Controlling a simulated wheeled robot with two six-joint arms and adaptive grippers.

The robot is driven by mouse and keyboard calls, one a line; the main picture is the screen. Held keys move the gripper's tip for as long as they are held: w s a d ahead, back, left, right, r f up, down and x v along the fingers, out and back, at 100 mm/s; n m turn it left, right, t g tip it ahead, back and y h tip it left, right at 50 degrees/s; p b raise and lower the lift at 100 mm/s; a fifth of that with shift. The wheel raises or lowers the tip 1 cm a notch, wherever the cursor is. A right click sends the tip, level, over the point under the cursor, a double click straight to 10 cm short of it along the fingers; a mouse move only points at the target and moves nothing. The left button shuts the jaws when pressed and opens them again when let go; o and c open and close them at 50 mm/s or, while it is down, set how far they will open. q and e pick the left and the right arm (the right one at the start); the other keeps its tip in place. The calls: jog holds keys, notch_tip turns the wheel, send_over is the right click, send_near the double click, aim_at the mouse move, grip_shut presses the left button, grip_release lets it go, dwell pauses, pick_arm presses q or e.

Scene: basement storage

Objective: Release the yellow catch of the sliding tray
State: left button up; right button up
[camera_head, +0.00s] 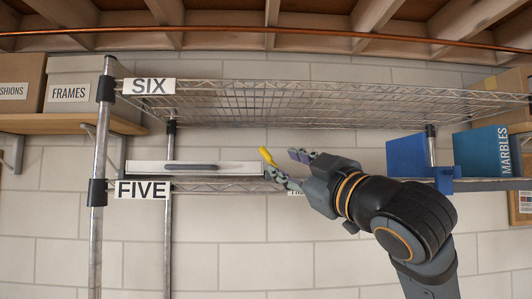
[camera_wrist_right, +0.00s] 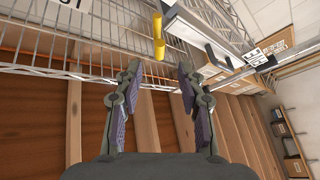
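The yellow catch (camera_head: 267,157) is a small bar at the right end of the sliding tray (camera_head: 230,168), tilted up to the left. The tray is pale, with a dark handle (camera_head: 190,167), on the shelf labelled FIVE. My right gripper (camera_head: 285,166) is open and points left at the catch. In the right wrist view the catch (camera_wrist_right: 158,36) lies beyond and between the open fingertips of the gripper (camera_wrist_right: 159,68). No contact with the catch shows there. The tray (camera_wrist_right: 185,20) is to its right in that view. My left gripper is not in view.
A wire shelf labelled SIX (camera_head: 290,88) runs above the tray. A metal post (camera_head: 101,170) stands at the left.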

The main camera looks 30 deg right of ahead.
aim_at(268, 155)
jog(key=p+x, duration=0.3)
jog(key=x, duration=0.2)
jog(key=p+x, duration=0.2)
jog(key=x, duration=0.1)
jog(key=shift+r+p, duration=0.3)
jog(key=shift+p, duration=0.05)
jog(key=shift+w, duration=0.6)
jog(key=shift+s+f, duration=0.1)
jog(key=shift+c, duration=0.4)
grip_shut()
